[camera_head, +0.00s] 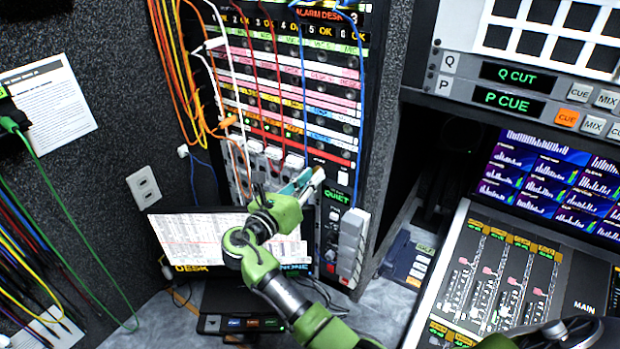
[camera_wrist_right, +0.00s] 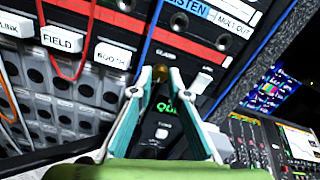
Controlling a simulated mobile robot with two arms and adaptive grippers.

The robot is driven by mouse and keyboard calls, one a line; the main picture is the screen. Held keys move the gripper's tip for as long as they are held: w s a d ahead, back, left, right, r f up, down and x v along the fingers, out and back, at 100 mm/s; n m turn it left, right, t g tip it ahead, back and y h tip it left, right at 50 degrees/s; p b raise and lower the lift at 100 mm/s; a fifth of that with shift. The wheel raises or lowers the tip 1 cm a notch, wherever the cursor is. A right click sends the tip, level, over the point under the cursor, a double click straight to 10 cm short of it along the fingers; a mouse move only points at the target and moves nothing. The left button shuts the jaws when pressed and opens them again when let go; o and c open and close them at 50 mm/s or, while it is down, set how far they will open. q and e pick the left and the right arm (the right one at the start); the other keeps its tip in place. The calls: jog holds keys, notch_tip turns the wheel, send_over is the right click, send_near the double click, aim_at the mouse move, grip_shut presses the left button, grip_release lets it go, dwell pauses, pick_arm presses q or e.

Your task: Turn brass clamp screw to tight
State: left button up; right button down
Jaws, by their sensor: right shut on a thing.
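The brass clamp screw (camera_wrist_right: 160,73) is a small round brass knob on the dark rack panel, upper middle in the right wrist view. My right gripper (camera_wrist_right: 158,82) is shut on it, with one pale teal finger on each side. In the head view my right gripper (camera_head: 312,180) reaches the lower part of the rack, and its fingers hide most of the screw. A green lit "QUIET" display (camera_head: 335,196) sits just below the fingertips; it also shows between the fingers in the wrist view (camera_wrist_right: 168,109). My left gripper is not in view.
A blue cable (camera_wrist_right: 150,35) hangs close beside the fingers. White plugs (camera_wrist_right: 112,54) and a red cable stand to their left. A mixing desk (camera_head: 500,285) fills the right.

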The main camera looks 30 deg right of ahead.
aim_at(320, 135)
jog(key=shift+r, duration=0.15)
jog(key=c, duration=1.9)
grip_release()
jog(key=shift+d, duration=0.1)
jog(key=shift+r, duration=0.15)
notch_tip(320, 135, up, 10)
jog(key=shift+f, duration=0.25)
